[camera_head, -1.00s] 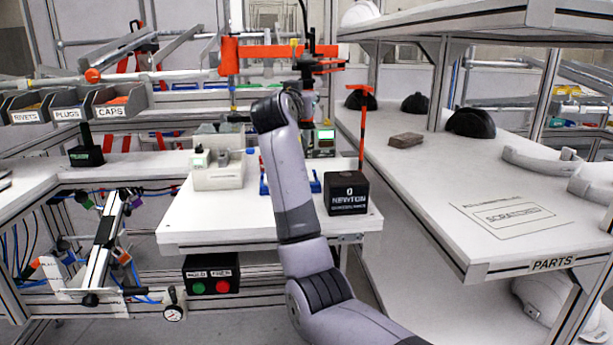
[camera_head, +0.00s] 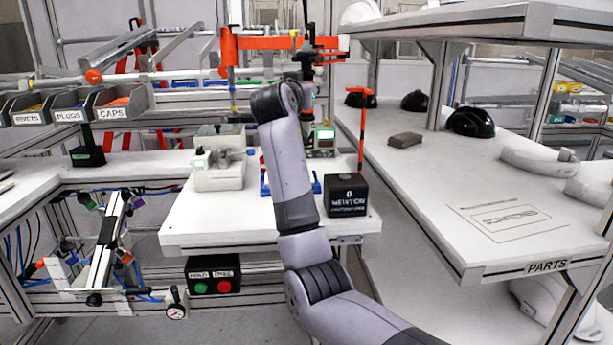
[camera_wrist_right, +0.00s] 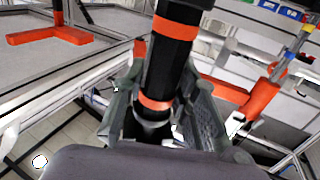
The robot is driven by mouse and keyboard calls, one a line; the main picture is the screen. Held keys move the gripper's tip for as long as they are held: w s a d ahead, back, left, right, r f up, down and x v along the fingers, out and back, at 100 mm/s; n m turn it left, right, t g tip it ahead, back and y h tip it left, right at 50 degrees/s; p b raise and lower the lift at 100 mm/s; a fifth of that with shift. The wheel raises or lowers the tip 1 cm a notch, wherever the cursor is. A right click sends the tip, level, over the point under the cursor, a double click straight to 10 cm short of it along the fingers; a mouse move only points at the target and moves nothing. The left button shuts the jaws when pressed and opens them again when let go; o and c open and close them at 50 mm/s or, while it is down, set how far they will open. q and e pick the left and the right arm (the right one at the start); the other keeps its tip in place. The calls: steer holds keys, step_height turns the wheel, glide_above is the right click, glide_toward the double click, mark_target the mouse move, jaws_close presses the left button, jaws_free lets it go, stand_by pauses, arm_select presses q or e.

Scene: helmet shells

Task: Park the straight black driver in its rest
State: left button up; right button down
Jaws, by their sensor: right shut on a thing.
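The straight black driver (camera_wrist_right: 172,62), a black cylinder with orange bands, fills the middle of the right wrist view. My right gripper (camera_wrist_right: 160,112) is shut around its lower part, with a grey finger on each side. The driver's far end runs out of the top of the wrist view. In the head view my right arm reaches up over the white bench, and its wrist largely hides the gripper. I cannot clearly make out the driver's rest. An orange bracket (camera_wrist_right: 258,98) stands right of the driver in the wrist view. My left gripper is not in view.
An orange horizontal arm (camera_head: 268,43) spans behind the bench (camera_head: 200,228). A black box (camera_head: 346,196) and an upright orange-topped pole (camera_head: 362,125) stand right of my arm. The parts shelf (camera_head: 425,205) lies to the right.

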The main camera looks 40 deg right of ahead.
mark_target(309, 51)
steer(key=shift+r, duration=0.35)
step_height(309, 51, up, 8)
steer(key=p, duration=0.7)
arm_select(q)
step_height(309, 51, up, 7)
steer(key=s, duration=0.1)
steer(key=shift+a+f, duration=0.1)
arm_select(e)
steer(key=shift+f, duration=0.1)
steer(key=shift+s+d, duration=0.2)
steer(key=shift+s, duration=0.15)
arm_select(q)
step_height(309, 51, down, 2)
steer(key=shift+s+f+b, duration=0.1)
steer(key=shift+b, duration=1.05)
arm_select(e)
steer(key=s+d, duration=0.2)
steer(key=s, duration=0.5)
steer(key=shift+s+d, duration=0.35)
steer(key=shift+d, duration=0.05)
